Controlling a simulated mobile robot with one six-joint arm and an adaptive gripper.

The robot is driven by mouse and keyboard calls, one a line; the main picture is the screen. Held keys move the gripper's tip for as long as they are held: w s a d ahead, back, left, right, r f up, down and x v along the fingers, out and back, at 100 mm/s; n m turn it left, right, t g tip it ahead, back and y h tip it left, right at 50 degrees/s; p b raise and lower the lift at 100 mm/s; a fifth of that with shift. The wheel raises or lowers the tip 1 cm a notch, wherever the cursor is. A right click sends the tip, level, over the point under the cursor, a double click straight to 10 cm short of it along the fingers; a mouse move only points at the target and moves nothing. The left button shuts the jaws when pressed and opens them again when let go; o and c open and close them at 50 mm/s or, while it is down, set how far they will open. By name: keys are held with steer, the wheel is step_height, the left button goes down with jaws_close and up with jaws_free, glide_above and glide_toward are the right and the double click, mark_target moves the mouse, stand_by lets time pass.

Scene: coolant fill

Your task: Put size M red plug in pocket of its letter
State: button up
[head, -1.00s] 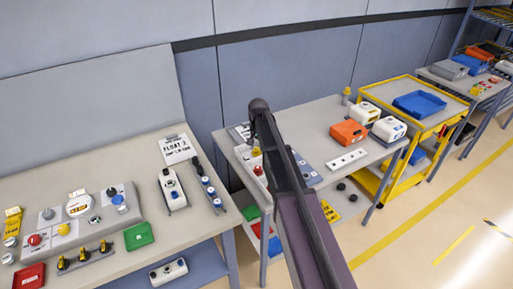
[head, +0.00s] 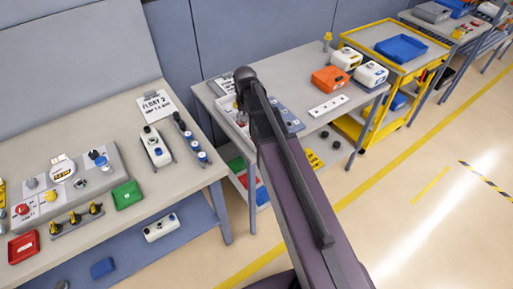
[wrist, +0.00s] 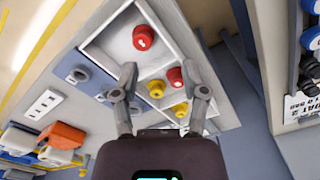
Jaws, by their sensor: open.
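In the wrist view a white divided tray (wrist: 100,45) holds red and yellow plugs. One red plug (wrist: 143,38) sits alone in the larger compartment. The plug tops have marks too small to read, so I cannot tell which red one is M. A blue-grey plate (wrist: 101,80) with round pockets lies beside the tray; its letters are not readable. My gripper (wrist: 160,75) is open and empty, its fingers spread above the plugs.
A white strip with dark holes (head: 328,106) and an orange box (head: 330,79) stand on the same table. A yellow cart (head: 390,62) is beyond. A separate bench (head: 100,150) on the left carries switches and trays. My arm partly hides the plug tray in the head view.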

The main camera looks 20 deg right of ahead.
steer(key=s+n, duration=0.3)
steer(key=s, duration=1.2)
steer(key=shift+s+a, duration=0.15)
steer(key=shift+s, duration=0.25)
